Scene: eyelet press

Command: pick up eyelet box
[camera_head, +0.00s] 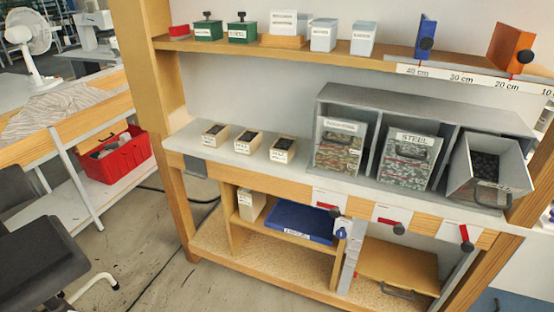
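Three small open boxes stand in a row on the grey worktop: a left one (215,135), a middle one (248,142) and a right one (282,149). Each has a pale label and dark contents. To their right, a grey rack (425,105) holds a left bin (340,145), a middle bin marked STEEL (409,158) and a right bin (490,168) tilted forward with dark pieces inside. The small labels are too blurred to tell which box is the eyelet box. Neither of my grippers is in view.
An upper shelf (380,62) carries green and grey boxes and blue and orange stops above a ruler. Red-handled fittings (396,227) hang along the worktop's front edge. A blue tray (300,222) lies below. A chair (45,260) stands at lower left; floor between is clear apart from cables.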

